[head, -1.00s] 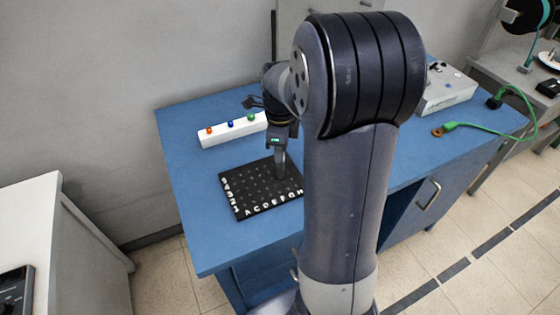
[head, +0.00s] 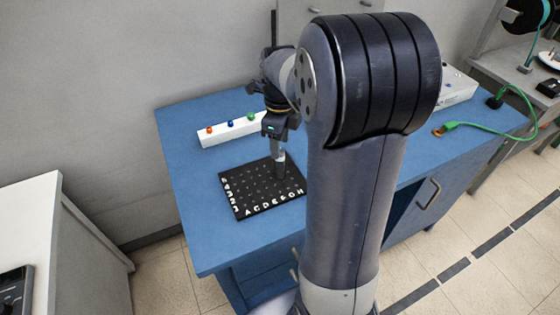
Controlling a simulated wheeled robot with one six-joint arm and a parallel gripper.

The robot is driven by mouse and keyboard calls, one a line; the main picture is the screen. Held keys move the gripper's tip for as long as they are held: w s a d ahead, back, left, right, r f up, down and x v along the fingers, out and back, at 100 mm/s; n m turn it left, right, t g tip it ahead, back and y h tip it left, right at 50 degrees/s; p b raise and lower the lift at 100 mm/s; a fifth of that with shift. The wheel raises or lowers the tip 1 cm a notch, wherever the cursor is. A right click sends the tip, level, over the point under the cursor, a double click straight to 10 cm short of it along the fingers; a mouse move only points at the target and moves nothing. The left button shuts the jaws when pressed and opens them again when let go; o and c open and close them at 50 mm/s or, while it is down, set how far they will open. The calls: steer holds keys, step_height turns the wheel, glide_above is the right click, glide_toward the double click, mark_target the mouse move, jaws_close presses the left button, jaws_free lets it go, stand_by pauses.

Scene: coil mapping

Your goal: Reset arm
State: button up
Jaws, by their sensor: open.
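My gripper (head: 277,128) hangs over the blue table, in front of the white bar with the coloured buttons. It is small and partly dark in this view. A grey upright cylinder-like piece (head: 279,163) stands just below it, at the right part of the black lettered board (head: 238,203). I cannot tell whether the gripper touches this piece. The board lies flat, with white letters along its front edge and white characters down its left edge. My own arm hides the table to the right of the board.
The blue table (head: 190,178) is clear left of the board. The white bar (head: 217,138) carries red, blue and green buttons. A white box (head: 457,86) and a green cable (head: 490,130) are at the right. A white counter (head: 35,215) stands at the left.

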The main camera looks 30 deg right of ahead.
step_height(320, 180, up, 8)
steer(key=shift+f, duration=0.15)
stand_by(0.3)
step_height(320, 180, down, 10)
steer(key=shift+f, duration=0.25)
steer(key=shift+f+n, duration=0.2)
steer(key=shift+n, duration=0.1)
steer(key=n, duration=0.5)
steer(key=shift+r, duration=0.1)
steer(key=shift+n, duration=0.3)
